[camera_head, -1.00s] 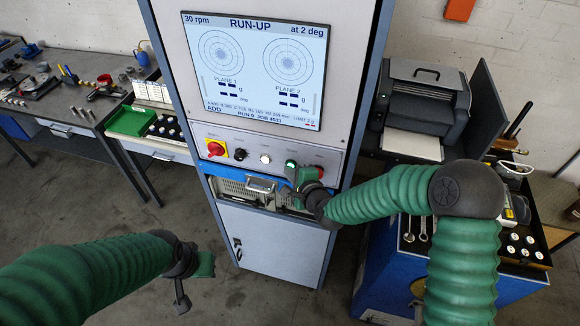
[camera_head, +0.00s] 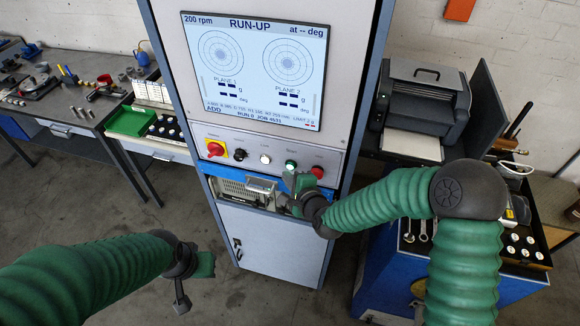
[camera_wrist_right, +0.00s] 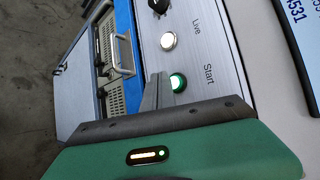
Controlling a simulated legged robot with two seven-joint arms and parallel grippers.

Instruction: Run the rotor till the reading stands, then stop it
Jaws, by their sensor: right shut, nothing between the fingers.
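The balancing machine's screen (camera_head: 254,70) reads RUN-UP, 200 rpm and "at -- deg", with dashes for both planes' values. Below it, the panel holds a red and yellow switch (camera_head: 216,148), a black knob (camera_head: 240,154), a white Live button (camera_head: 265,158), a green Start button (camera_head: 291,164) and a red button (camera_head: 317,171). In the right wrist view the Start button (camera_wrist_right: 177,83) glows green. My right gripper (camera_head: 296,180) is shut and empty just below the Start button, its fingertips close to it; contact is unclear. My left gripper (camera_head: 205,264) hangs at lower left, its jaws unclear.
A workbench with tools and a green tray (camera_head: 130,121) is at left. The floor in front is clear.

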